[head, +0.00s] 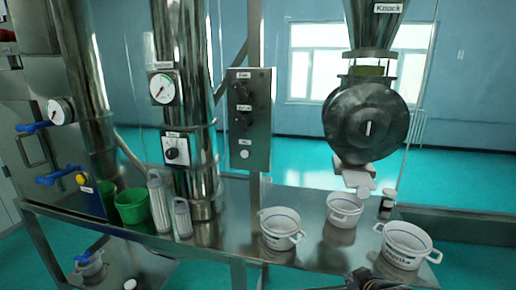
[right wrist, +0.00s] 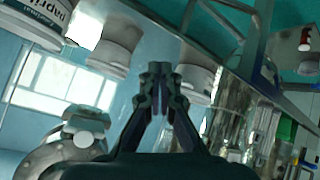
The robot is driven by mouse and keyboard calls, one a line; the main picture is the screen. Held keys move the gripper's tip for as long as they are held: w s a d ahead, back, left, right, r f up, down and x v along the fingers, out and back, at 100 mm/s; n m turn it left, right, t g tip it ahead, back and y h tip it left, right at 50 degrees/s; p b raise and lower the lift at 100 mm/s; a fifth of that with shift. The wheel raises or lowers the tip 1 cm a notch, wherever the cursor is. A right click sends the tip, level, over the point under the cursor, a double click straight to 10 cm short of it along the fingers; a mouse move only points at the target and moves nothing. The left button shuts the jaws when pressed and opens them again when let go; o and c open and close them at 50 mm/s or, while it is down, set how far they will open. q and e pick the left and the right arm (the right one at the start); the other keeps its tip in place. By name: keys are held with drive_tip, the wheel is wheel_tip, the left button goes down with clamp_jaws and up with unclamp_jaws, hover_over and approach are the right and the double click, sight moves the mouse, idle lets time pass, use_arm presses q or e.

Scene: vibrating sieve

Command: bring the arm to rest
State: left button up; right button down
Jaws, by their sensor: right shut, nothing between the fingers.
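My right gripper (head: 365,279) shows at the bottom edge of the head view, in front of the steel table and left of and below the labelled white bucket. Only its dark upper part is in that view. In the right wrist view my right gripper (right wrist: 161,72) has its fingertips together with nothing between them. It appears apart from the buckets and the table. My left gripper is in neither view.
The sieve machine's round housing (head: 362,125) hangs above.

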drive_tip(key=s+f+m+g, duration=0.2)
drive_tip(key=s+f+g, duration=0.1)
drive_tip(key=s+f, duration=0.55)
drive_tip(key=s+f+m+g, duration=0.1)
drive_tip(key=s+f+g, duration=0.3)
drive_tip(key=s, duration=0.8)
wheel_tip(320, 180, down, 29)
drive_tip(key=s+d, duration=0.2)
drive_tip(key=s, duration=0.1)
drive_tip(key=s+d+f+g, duration=0.1)
drive_tip(key=s+f, duration=1.4)
drive_tip(key=s, duration=0.2)
drive_tip(key=shift+s+f+m+g, duration=0.15)
drive_tip(key=shift+s+m+g, duration=0.15)
drive_tip(key=shift+m, duration=0.1)
drive_tip(key=c, duration=2.1)
unclamp_jaws()
drive_tip(key=shift+d, duration=0.15)
